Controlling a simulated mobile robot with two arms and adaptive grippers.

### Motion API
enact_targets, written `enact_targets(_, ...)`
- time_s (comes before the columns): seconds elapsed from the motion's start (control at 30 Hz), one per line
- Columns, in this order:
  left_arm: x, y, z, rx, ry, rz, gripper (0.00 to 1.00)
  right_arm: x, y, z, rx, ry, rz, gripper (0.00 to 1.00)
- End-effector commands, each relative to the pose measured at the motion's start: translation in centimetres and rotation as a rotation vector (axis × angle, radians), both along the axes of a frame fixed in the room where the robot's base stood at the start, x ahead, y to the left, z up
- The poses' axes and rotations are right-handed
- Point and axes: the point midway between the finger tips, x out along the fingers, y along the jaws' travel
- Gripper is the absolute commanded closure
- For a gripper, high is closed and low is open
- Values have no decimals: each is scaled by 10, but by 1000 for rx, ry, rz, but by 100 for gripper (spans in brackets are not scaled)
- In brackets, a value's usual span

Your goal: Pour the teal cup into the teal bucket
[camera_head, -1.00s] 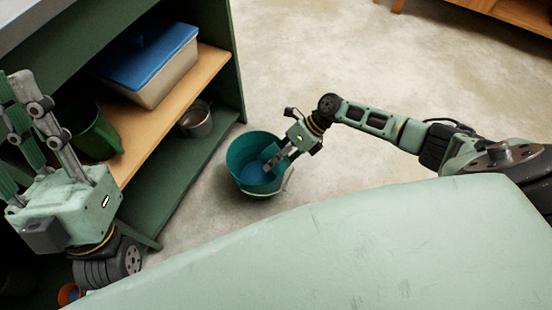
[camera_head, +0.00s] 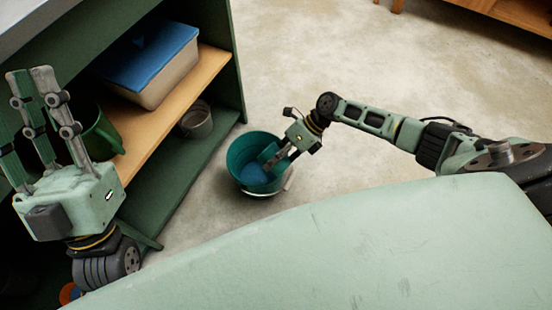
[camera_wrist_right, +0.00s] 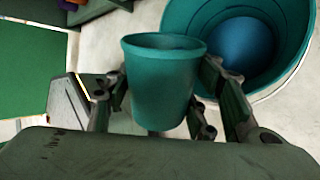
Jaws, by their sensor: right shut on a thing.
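The teal bucket (camera_head: 240,155) stands on the floor in the head view, with something blue (camera_head: 252,174) at its bottom. It also shows at the upper right of the right wrist view (camera_wrist_right: 185,22). My right gripper (camera_head: 275,158) is shut on the teal cup (camera_wrist_right: 162,85), a plain tapered cup that sits between its fingers in the wrist view. In the head view the cup is over the bucket and mostly hard to tell from it. Whether anything is in the cup cannot be seen. My left gripper (camera_head: 33,130) is raised at the left with fingers spread, empty.
A green shelf unit (camera_head: 190,165) stands left of the bucket. It holds a bin with a blue lid (camera_head: 150,60), a small metal pot (camera_head: 196,120) and a green watering can or jug (camera_head: 103,135). An orange pot (camera_head: 69,293) is at the lower left. Floor beyond the bucket is clear.

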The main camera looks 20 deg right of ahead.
Motion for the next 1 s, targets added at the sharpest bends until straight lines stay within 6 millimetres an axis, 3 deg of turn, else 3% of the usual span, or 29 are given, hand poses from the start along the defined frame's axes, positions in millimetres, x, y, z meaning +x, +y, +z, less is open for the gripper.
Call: enact_targets(1.0,23,-4,-16,42,135,8,71,1,1,2,-11,31,1,97)
